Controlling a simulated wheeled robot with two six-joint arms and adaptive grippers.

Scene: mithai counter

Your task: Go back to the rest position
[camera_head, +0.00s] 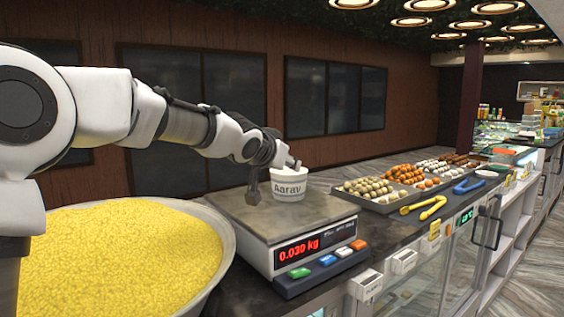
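My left arm reaches in from the left, and its gripper (273,172) is at the white cup (288,187) marked "Aarav". One dark finger hangs to the left of the cup, apart from its wall. The other finger shows near the cup's rim, partly hidden. The fingers look spread, so the gripper appears open. The cup stands upright on the plate of the weighing scale (262,222), whose red display reads 0.030 kg. My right gripper is not in view.
A large metal pan (222,226) of yellow granules fills the lower left. Right of the scale are trays (383,207) of sweets, yellow tongs (424,207) and blue tongs (468,186). A glass-fronted counter (440,270) runs along the right, with open floor beyond.

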